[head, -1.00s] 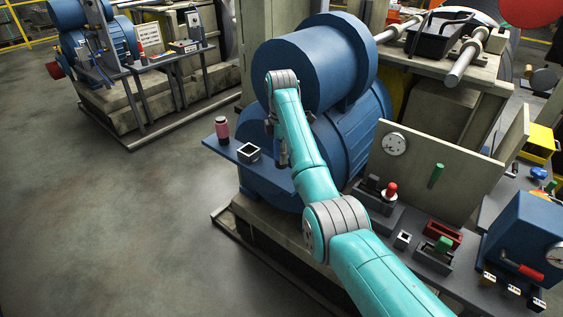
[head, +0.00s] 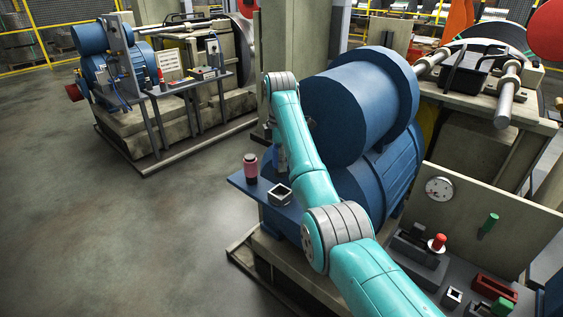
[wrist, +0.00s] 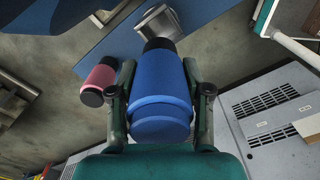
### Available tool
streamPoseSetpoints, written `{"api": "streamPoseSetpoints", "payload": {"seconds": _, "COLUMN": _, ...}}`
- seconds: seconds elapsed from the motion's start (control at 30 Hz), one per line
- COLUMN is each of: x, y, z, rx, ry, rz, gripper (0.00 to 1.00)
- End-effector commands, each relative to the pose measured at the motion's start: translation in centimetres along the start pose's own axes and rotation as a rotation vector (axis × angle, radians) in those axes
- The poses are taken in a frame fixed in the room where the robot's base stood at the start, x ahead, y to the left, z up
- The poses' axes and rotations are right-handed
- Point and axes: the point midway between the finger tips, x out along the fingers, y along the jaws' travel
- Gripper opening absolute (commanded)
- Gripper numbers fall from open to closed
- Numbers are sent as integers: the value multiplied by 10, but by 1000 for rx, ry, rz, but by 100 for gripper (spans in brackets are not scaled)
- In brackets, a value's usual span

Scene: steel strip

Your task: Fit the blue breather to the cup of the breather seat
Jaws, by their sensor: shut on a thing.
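The blue breather (wrist: 158,95) is in my gripper (wrist: 159,70), which is shut on it with one finger on each side in the wrist view. Its dark end points up the picture. A grey, square, open-topped cup (head: 279,194), which looks like the breather seat's cup, stands on the blue shelf (head: 243,180). In the wrist view the grey cup (wrist: 170,14) is beyond the breather's dark end, partly hidden by it. The breather and cup look apart.
A pink bottle with a dark cap (head: 250,168) stands left of the cup on the shelf; it also shows in the wrist view (wrist: 98,82). Large blue motor housings (head: 350,115) stand right of my arm. Open floor (head: 130,230) lies left of the shelf.

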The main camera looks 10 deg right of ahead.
Motion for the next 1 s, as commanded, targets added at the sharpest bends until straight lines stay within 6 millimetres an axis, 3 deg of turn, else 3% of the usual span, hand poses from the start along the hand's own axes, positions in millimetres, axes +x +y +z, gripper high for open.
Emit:
{"api": "streamPoseSetpoints", "payload": {"seconds": 0.37, "x": 7, "y": 0, "z": 0, "rx": 0, "ry": 0, "rz": 0, "gripper": 9}}
{"api": "streamPoseSetpoints", "payload": {"seconds": 1.0, "x": 54, "y": 0, "z": 0, "rx": 0, "ry": 0, "rz": 1, "gripper": 9}}
